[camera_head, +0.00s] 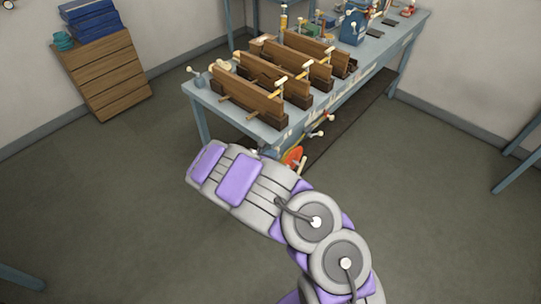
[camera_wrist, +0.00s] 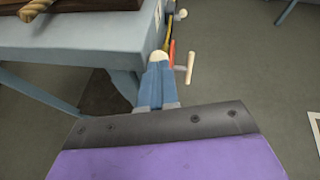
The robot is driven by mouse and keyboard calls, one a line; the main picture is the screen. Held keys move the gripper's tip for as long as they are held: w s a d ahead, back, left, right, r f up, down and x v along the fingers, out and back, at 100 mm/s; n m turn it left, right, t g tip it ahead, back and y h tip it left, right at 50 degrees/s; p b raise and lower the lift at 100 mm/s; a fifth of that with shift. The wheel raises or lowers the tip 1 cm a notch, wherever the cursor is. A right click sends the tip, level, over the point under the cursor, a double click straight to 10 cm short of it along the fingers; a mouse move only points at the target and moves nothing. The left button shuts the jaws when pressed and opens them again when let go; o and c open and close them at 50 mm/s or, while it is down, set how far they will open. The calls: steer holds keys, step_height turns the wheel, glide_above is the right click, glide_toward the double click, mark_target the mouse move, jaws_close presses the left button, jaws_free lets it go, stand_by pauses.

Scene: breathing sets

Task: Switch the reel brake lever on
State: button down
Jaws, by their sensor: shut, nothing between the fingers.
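An orange-red reel (camera_head: 292,156) shows below the front edge of the blue workbench (camera_head: 217,112), partly hidden behind my arm. A cream handle (camera_head: 303,163) stands out beside it. In the wrist view, a cream handle (camera_wrist: 190,68) on a thin stem stands beside a red part (camera_wrist: 172,52), just right of my fingertips. I cannot tell which handle is the reel brake lever or how it is set. My gripper (camera_wrist: 159,80) is shut and empty, close to the bench's side. In the head view my arm hides the gripper.
Wooden clamped boards (camera_head: 262,78) stand on the bench. More cream-ended handles (camera_head: 318,133) stick out from its front side. A wooden drawer cabinet (camera_head: 105,75) with blue books stands at the back left. The floor left of the bench is clear.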

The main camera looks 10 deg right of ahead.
steer(key=s+a+r+p, duration=0.1)
steer(key=s+a+p, duration=0.1)
steer(key=s+a, duration=0.6)
steer(key=shift+s+a+r+p, duration=0.3)
steer(key=shift+s+a+r, duration=0.1)
steer(key=shift+s, duration=0.4)
steer(key=shift+d, duration=0.1)
